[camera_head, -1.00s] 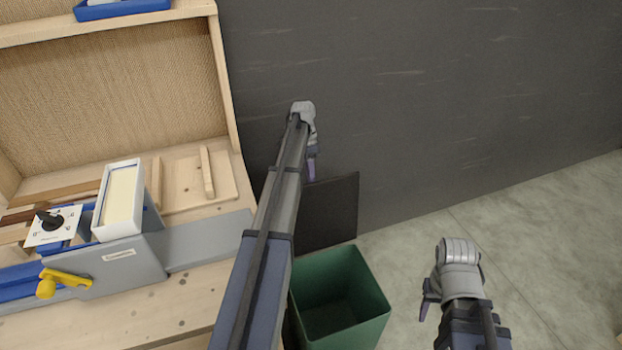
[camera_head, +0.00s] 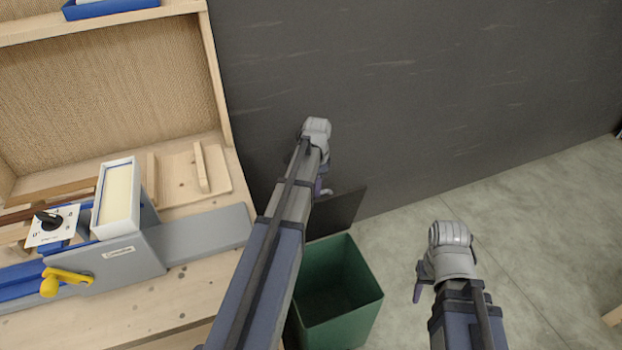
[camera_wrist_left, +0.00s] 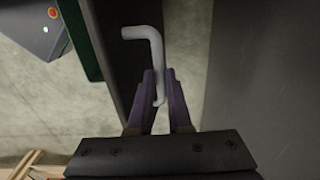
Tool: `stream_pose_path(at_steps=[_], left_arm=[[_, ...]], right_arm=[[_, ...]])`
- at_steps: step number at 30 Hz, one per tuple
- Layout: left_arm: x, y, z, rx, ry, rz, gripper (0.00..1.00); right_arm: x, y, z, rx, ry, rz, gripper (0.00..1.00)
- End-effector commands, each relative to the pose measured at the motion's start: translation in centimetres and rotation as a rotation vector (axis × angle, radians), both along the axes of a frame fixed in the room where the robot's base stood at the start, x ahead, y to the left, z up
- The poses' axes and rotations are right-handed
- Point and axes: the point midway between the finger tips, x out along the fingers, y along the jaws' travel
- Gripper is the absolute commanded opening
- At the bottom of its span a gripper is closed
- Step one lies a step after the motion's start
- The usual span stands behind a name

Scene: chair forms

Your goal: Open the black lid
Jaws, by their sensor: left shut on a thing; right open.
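The black lid (camera_head: 340,212) stands raised at the back edge of the green bin (camera_head: 357,306), whose mouth shows open. The lid also shows as a dark panel in the left wrist view (camera_wrist_left: 124,62). My left gripper (camera_head: 322,187) is at the lid's upper part, partly hidden by its own arm. In the left wrist view, my left gripper (camera_wrist_left: 159,78) is shut on the grey bent handle (camera_wrist_left: 157,48), which extends past the fingertips. My right gripper (camera_head: 421,283) is open and empty, to the right of the bin.
A wooden workbench (camera_head: 160,306) with a grey machine (camera_head: 120,260) and yellow lever (camera_head: 68,281) stands left of the bin. A dark wall (camera_head: 420,90) rises close behind the lid. The floor (camera_head: 540,240) on the right is mostly clear.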

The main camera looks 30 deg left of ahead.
Motion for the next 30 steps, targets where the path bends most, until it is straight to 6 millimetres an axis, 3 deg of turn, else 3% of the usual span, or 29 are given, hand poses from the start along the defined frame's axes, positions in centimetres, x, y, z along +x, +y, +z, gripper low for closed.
stream_pose_path(at_steps=[9, 10, 18, 30], left_arm=[[-0.02, -0.05, 0.0, 0.005, -0.005, 0.001, 0.0], [-0.01, -0.04, 0.0, 0.005, -0.005, 0.001, 0.19], [-0.03, -0.04, 0.01, 0.005, -0.004, 0.0, 0.47], [-0.02, -0.06, 0.6, 0.005, -0.004, 0.0, 0.47]], right_arm=[[0.0, 0.0, 0.0, 0.0, 0.0, 0.0, 0.5], [0.0, 0.0, 0.0, 0.0, 0.0, 0.0, 0.5], [0.0, 0.0, 0.01, 0.0, 0.0, 0.0, 0.5], [0.01, 0.0, 0.59, 0.0, 0.0, 0.0, 0.5]])
